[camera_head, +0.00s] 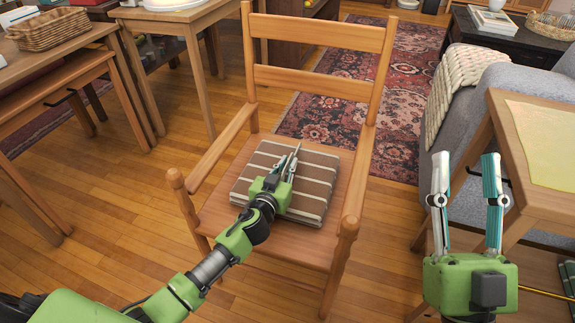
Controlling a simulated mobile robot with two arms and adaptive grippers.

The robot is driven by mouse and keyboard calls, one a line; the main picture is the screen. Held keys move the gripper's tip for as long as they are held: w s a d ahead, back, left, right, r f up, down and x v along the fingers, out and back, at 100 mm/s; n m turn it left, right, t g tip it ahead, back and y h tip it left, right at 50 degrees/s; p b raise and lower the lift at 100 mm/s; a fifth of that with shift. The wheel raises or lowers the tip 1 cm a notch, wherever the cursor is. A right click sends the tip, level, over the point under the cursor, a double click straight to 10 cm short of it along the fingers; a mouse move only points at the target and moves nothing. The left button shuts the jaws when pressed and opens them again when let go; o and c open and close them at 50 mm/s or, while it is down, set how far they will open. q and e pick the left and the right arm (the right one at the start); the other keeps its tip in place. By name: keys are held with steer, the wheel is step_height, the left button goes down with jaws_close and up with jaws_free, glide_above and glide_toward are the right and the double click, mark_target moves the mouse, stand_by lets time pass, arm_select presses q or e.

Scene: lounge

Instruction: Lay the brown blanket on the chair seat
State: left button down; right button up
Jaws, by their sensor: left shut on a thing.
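The brown blanket (315,177) is folded into a flat square with pale stripes. It lies over the middle of the wooden chair's seat (222,207), between the two armrests. My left gripper (292,156) is over the blanket and shut on it; its fingers and wrist hide part of the blanket, and the exact grip is hard to see. My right gripper (466,168) is raised to the right of the chair, with its fingers apart and nothing between them.
A wooden table (525,195) with a yellowish top stands at the right, close to my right gripper. A grey sofa (490,95) with a cream throw (458,82) is behind it. Tables stand at the left, one with a wicker basket (48,28). A patterned rug (400,90) lies behind the chair.

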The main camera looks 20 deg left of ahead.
arm_select(q)
steer(key=shift+r, duration=0.1)
arm_select(e)
steer(key=shift+r, duration=0.1)
arm_select(q)
steer(key=c, duration=2)
jaws_free()
arm_select(e)
steer(key=shift+s+r, duration=0.1)
steer(key=shift+s, duration=0.05)
